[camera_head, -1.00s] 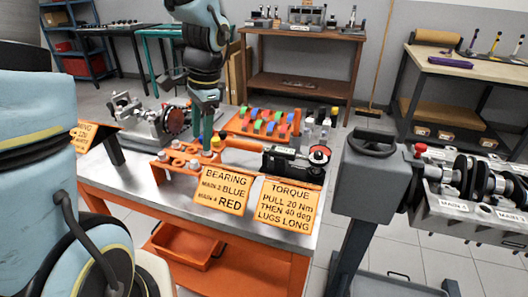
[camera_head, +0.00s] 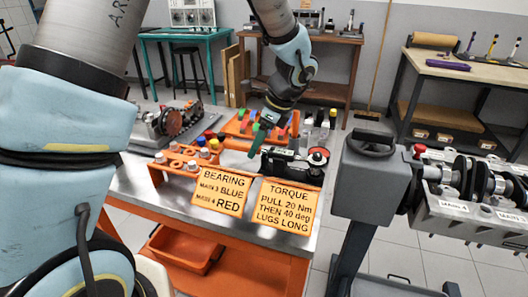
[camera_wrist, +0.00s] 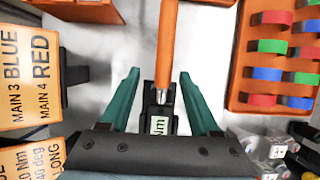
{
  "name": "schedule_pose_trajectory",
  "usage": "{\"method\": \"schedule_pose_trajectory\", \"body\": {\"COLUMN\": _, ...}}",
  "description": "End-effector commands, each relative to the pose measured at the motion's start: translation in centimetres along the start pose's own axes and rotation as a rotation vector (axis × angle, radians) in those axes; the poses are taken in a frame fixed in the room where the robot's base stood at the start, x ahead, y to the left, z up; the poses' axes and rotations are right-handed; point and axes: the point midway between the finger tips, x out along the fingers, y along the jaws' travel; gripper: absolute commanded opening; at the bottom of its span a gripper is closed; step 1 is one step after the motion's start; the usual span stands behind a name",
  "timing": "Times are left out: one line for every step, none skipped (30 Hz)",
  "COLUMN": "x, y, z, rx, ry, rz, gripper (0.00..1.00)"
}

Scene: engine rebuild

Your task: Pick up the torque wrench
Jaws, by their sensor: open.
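The torque wrench (camera_wrist: 166,45) has an orange handle, a short metal neck and a dark body with a small "Nm" display. It lies on the metal bench top in the wrist view. My gripper (camera_wrist: 160,76) is open, with one green finger on each side of the wrench and a visible gap on both sides. In the head view my gripper (camera_head: 257,147) points down over the bench, at the right end of the orange handle (camera_head: 236,145). My fingers and nearby items partly hide the wrench there.
An orange tray of coloured bearing shells (camera_wrist: 237,88) is close on the right in the wrist view. Orange bearing and torque signs (camera_head: 222,192) stand along the bench's front edge. A black device with a round dial (camera_head: 318,157) is right of my gripper. An engine block (camera_head: 470,215) stands further right.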

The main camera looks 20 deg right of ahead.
Motion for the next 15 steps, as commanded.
{"method": "schedule_pose_trajectory", "body": {"x": 0.5, "y": 0.0, "z": 0.1, "rx": 0.0, "ry": -0.001, "rz": 0.004, "gripper": 0.62}}
{"method": "schedule_pose_trajectory", "body": {"x": 0.9, "y": -0.1, "z": 0.2, "rx": -0.001, "ry": 0.0, "rz": 0.004, "gripper": 0.62}}
{"method": "schedule_pose_trajectory", "body": {"x": 1.4, "y": -0.1, "z": 0.2, "rx": -0.001, "ry": 0.0, "rz": 0.006, "gripper": 0.62}}
{"method": "schedule_pose_trajectory", "body": {"x": 1.9, "y": -0.2, "z": 0.3, "rx": 0.0, "ry": 0.0, "rz": 0.006, "gripper": 0.62}}
{"method": "schedule_pose_trajectory", "body": {"x": 2.4, "y": -0.3, "z": 0.3, "rx": 0.001, "ry": -0.001, "rz": 0.006, "gripper": 0.62}}
{"method": "schedule_pose_trajectory", "body": {"x": 3.0, "y": -0.3, "z": 0.4, "rx": 0.0, "ry": 0.0, "rz": 0.006, "gripper": 0.62}}
{"method": "schedule_pose_trajectory", "body": {"x": 3.5, "y": -0.3, "z": 0.3, "rx": 0.0, "ry": 0.0, "rz": 0.005, "gripper": 0.62}}
{"method": "schedule_pose_trajectory", "body": {"x": 3.8, "y": -0.3, "z": 0.3, "rx": -0.001, "ry": 0.0, "rz": 0.005, "gripper": 0.62}}
{"method": "schedule_pose_trajectory", "body": {"x": 4.2, "y": -0.3, "z": 0.3, "rx": -0.001, "ry": 0.001, "rz": 0.003, "gripper": 0.62}}
{"method": "schedule_pose_trajectory", "body": {"x": 4.5, "y": -0.3, "z": 0.3, "rx": 0.0, "ry": 0.001, "rz": 0.003, "gripper": 0.62}}
{"method": "schedule_pose_trajectory", "body": {"x": 4.7, "y": -0.3, "z": 0.3, "rx": 0.0, "ry": 0.001, "rz": 0.003, "gripper": 0.62}}
{"method": "schedule_pose_trajectory", "body": {"x": 4.8, "y": -0.3, "z": 0.3, "rx": 0.0, "ry": 0.001, "rz": 0.002, "gripper": 0.62}}
{"method": "schedule_pose_trajectory", "body": {"x": 4.9, "y": -0.3, "z": 0.2, "rx": 0.0, "ry": 0.002, "rz": 0.002, "gripper": 0.62}}
{"method": "schedule_pose_trajectory", "body": {"x": 4.9, "y": -0.3, "z": 0.2, "rx": -0.001, "ry": 0.002, "rz": 0.001, "gripper": 0.62}}
{"method": "schedule_pose_trajectory", "body": {"x": 5.0, "y": -0.4, "z": 0.2, "rx": -0.001, "ry": 0.002, "rz": 0.001, "gripper": 0.62}}
